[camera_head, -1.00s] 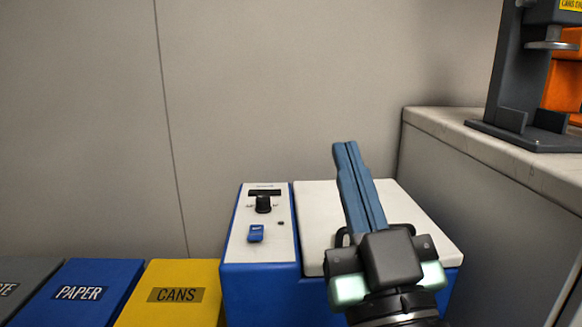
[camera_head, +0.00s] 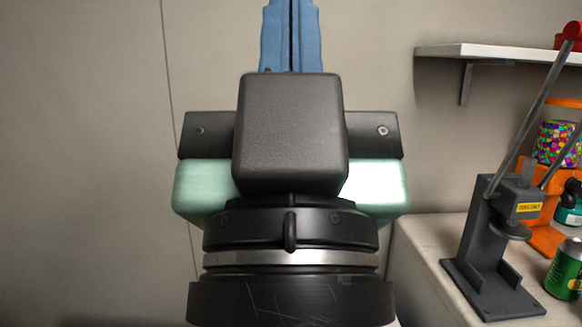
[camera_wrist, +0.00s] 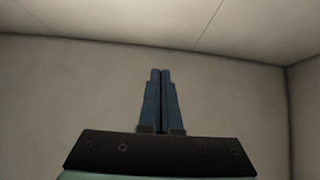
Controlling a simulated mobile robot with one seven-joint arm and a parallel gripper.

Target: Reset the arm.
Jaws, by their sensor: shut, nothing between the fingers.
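My gripper (camera_head: 291,8) is raised close in front of the head camera and fills the middle of that view. Its blue fingers point up, pressed together, with nothing between them; the tips run out of the top of the picture. In the wrist view my gripper (camera_wrist: 161,72) also shows with both blue fingers together and empty, in front of bare wall. My wrist hides much of what lies behind it in the head view.
At right, a counter (camera_head: 425,250) bears a grey can crusher (camera_head: 490,235) with a long lever, a green can (camera_head: 566,270) and an orange dispenser (camera_head: 555,140) of coloured candy. A shelf (camera_head: 480,52) juts from the wall above. Wall space at left is clear.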

